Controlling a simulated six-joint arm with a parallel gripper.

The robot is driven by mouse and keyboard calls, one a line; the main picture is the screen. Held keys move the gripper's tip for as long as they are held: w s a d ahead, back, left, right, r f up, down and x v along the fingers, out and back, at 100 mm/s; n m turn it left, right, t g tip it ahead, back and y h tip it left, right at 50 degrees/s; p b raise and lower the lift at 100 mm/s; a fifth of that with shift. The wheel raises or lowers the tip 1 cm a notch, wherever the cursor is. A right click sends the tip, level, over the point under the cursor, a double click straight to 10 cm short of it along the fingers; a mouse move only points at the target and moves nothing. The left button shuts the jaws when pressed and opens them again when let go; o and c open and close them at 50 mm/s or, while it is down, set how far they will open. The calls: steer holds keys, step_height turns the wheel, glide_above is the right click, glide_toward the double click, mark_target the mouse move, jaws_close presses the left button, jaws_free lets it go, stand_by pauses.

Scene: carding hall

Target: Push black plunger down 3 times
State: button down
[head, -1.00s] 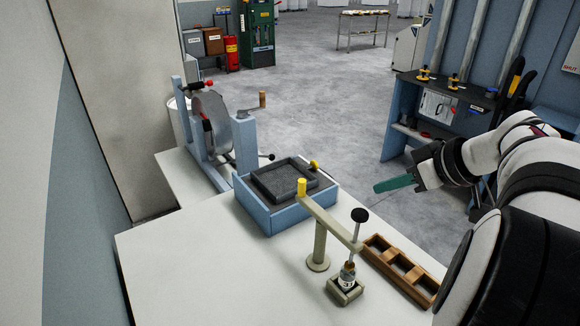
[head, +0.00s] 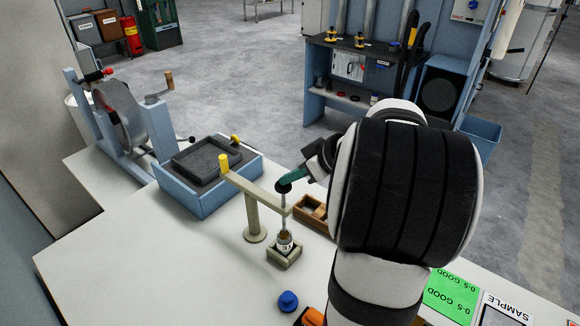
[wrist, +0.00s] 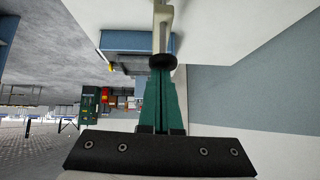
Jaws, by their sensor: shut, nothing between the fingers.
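The black plunger knob (head: 284,188) tops a thin upright rod at the end of a beige stand arm (head: 255,189). Below it a small labelled bottle (head: 284,242) sits in a beige square holder (head: 285,256). My gripper (head: 291,180) has green fingers, shut and empty, with their tips at the top of the knob. In the wrist view the closed fingertips (wrist: 161,74) meet the black knob (wrist: 162,61) in the picture. I cannot tell whether they touch it or how far the plunger is down.
A blue box with a grey tray (head: 207,205) stands left of the stand. A wooden compartment rack (head: 312,209) lies right of it, partly behind my arm. A blue knob (head: 288,301) and an orange item (head: 312,317) are near the front. The white table (head: 150,255) is bare at left.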

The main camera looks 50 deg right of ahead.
step_height(320, 180, down, 6)
steer(key=shift+s+a+r, duration=0.1)
steer(key=shift+r, duration=0.15)
steer(key=r, duration=0.3)
steer(key=shift+d+r, duration=0.2)
steer(key=shift+r, duration=0.15)
steer(key=v, duration=1)
steer(key=shift+r, duration=0.35)
step_height(320, 180, up, 8)
steer(key=w+a, duration=0.1)
steer(key=shift+g+h, duration=0.3)
